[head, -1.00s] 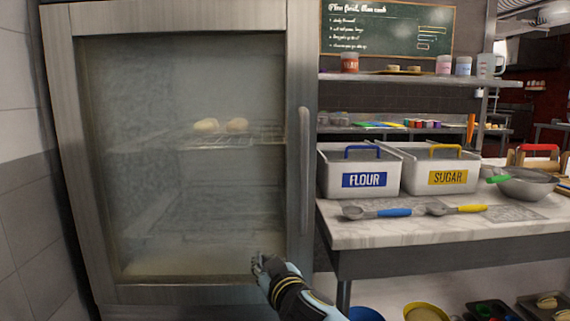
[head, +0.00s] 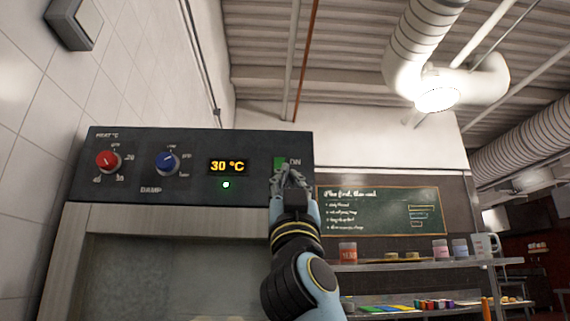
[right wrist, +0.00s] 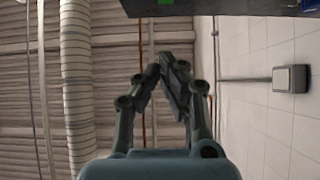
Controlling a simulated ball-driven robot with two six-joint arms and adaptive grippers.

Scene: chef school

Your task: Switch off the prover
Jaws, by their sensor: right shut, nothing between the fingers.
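The prover's dark control panel (head: 130,187) runs across its top in the head view. It has a red HEAT knob (head: 108,161), a blue DAMP knob (head: 167,163), a display (head: 229,167) reading 30 °C and a lit green light (head: 226,185). A green switch (head: 280,163) marked ON sits at the panel's right end. My right gripper (head: 288,168) is shut and empty, its fingertips at the switch and partly covering it; I cannot tell if they touch. The right wrist view shows the closed fingers (right wrist: 163,66) and the panel's edge (right wrist: 240,8). My left gripper is not in view.
The prover's steel frame (head: 170,217) and glass door stand below the panel. A shelf (head: 430,265) with jars and a jug (head: 485,245) is at the right, under a chalkboard (head: 385,213). A tiled wall is at the left, with a box (head: 73,22) on it.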

